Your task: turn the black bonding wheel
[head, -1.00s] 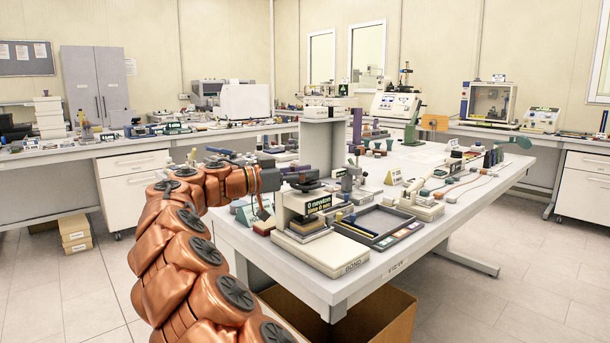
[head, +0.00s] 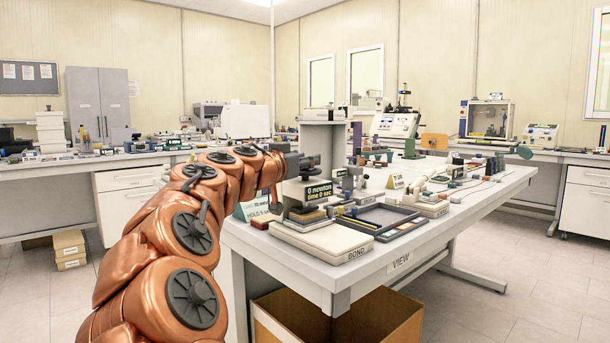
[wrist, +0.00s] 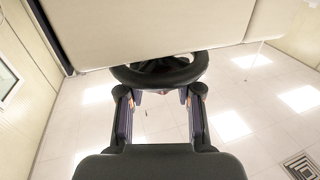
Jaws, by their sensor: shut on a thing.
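The black bonding wheel (wrist: 160,78) shows in the wrist view as a dark ring with a hub, in front of a large pale surface. My gripper (wrist: 159,92) has one finger at each side of the wheel's near rim and is shut on it. In the head view my arm reaches to the top of the bond press, where my gripper largely hides the wheel. The press has a pale base (head: 325,243) marked BOND and a display (head: 319,192) reading 0 newton, time 0 sec.
The press stands at the near corner of the white table (head: 420,245). A grey upright (head: 322,140) rises behind it. A dark divided tray (head: 385,222) lies to its right. A green sign (head: 258,208) stands at left. An open cardboard box (head: 390,325) is under the table.

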